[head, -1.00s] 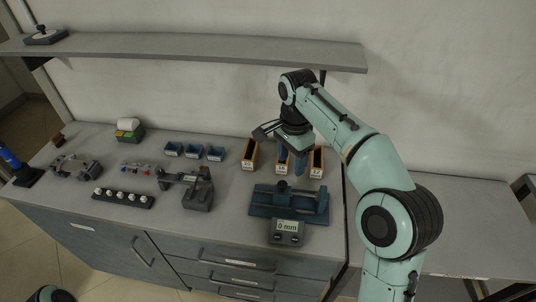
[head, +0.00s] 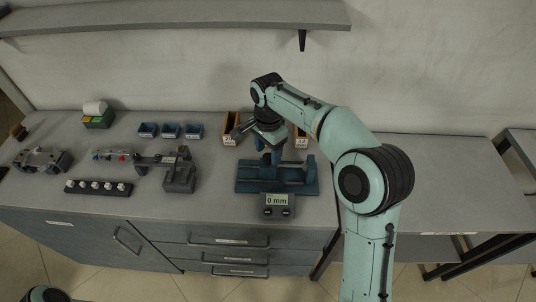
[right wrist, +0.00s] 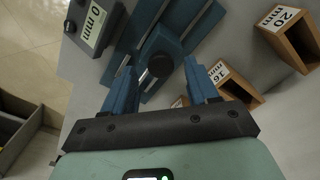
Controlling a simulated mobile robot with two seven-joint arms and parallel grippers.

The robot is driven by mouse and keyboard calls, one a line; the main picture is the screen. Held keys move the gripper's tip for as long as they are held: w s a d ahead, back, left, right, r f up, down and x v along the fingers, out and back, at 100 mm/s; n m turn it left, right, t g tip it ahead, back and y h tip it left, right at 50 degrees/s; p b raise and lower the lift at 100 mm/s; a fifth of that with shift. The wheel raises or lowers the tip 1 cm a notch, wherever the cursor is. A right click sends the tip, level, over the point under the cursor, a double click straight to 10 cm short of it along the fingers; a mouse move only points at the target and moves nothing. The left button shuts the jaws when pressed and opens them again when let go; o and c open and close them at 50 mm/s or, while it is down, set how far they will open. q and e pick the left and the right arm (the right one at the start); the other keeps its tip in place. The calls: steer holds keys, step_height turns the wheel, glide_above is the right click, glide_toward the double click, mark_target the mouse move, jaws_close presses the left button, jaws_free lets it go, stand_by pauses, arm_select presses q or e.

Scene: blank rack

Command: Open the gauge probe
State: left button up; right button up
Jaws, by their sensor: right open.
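The blue gauge (head: 247,186) stands on the bench, and its display (head: 277,200) reads 0 mm. In the right wrist view the display (right wrist: 95,22) is at the upper left. The gauge's blue probe slide (right wrist: 168,45) carries a round black knob (right wrist: 160,66). My right gripper (head: 266,157) is above the back of the gauge in the head view. In the right wrist view its open blue fingers (right wrist: 158,76) are on either side of the knob, with gaps visible. Contact and exact height cannot be told. My left gripper is not in view.
Orange-brown bins stand behind the gauge, including one marked 20 mm (right wrist: 287,38) and one marked 16 mm (right wrist: 232,82). Small blue bins (head: 171,131), a dark clamp-like device (head: 179,174) and a peg strip (head: 97,188) are to the left. The bench right of the gauge is clear.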

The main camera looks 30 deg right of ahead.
steer(key=shift+f, duration=0.7)
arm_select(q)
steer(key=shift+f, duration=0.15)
arm_select(e)
jaws_close()
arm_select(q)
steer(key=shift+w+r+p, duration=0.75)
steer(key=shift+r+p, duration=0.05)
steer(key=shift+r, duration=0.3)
arm_select(e)
steer(key=w+a, duration=0.1)
steer(key=a, duration=0.1)
steer(key=w+a, duration=0.1)
steer(key=a, duration=0.1)
steer(key=shift+w+r, duration=0.1)
steer(key=shift+w, duration=0.1)
jaws_free()
steer(key=shift+d, duration=0.1)
